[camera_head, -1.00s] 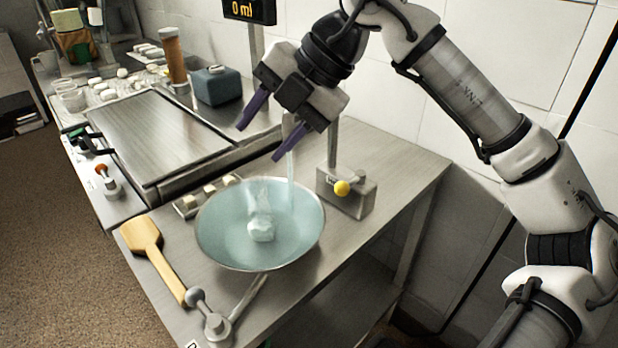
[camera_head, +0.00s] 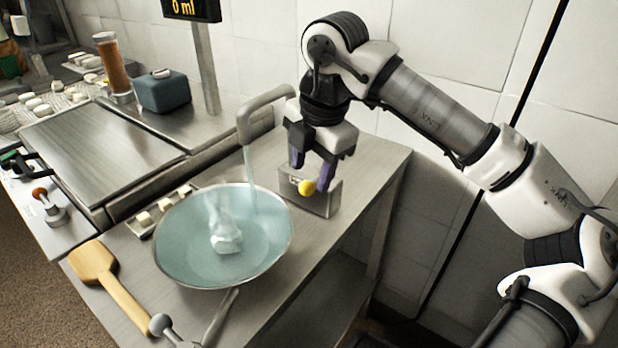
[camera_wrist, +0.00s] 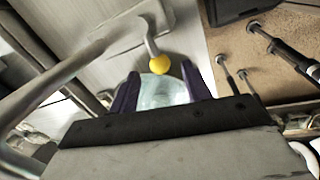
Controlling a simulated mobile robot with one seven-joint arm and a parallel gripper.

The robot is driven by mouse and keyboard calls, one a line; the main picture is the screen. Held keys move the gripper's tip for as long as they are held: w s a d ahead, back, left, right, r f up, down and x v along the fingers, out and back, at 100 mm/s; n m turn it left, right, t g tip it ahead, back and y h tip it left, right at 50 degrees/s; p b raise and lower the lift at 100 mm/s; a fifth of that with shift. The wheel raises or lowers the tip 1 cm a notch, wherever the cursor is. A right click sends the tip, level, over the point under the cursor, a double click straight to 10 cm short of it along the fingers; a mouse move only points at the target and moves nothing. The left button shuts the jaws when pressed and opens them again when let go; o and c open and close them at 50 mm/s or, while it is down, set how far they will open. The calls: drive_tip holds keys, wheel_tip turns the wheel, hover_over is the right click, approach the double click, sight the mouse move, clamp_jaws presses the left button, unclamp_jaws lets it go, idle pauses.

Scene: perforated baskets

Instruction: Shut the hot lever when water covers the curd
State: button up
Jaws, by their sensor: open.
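A wide steel bowl (camera_head: 163,262) holds pale blue water with a white curd lump (camera_head: 227,241) near its middle. Whether water covers the curd's top is hard to tell. A thin stream falls from the tap spout (camera_head: 243,128) into the bowl, with steam above the curd. A lever with a yellow ball knob (camera_head: 307,187) sticks out of a steel valve box (camera_head: 322,202) right of the bowl. My gripper (camera_head: 313,183) is open and points down just above and around the lever area. In the wrist view, the yellow knob (camera_wrist: 160,66) appears between the fingertips (camera_wrist: 162,75); contact cannot be told.
A wooden paddle (camera_head: 98,268) lies left of the bowl, and a grey ball-ended lever (camera_head: 160,324) stands in front. A red-knobbed lever (camera_head: 40,194) and a flat steel plate (camera_head: 95,145) are at left. A display (camera_head: 192,8) reads 0 ml. A tiled wall is behind.

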sight(309, 182)
drive_tip(key=shift+w+a+f, duration=0.15)
drive_tip(key=shift+f, duration=0.7)
drive_tip(key=shift+w+a+f, duration=0.1)
drive_tip(key=shift+f, duration=0.7)
drive_tip(key=c, duration=1)
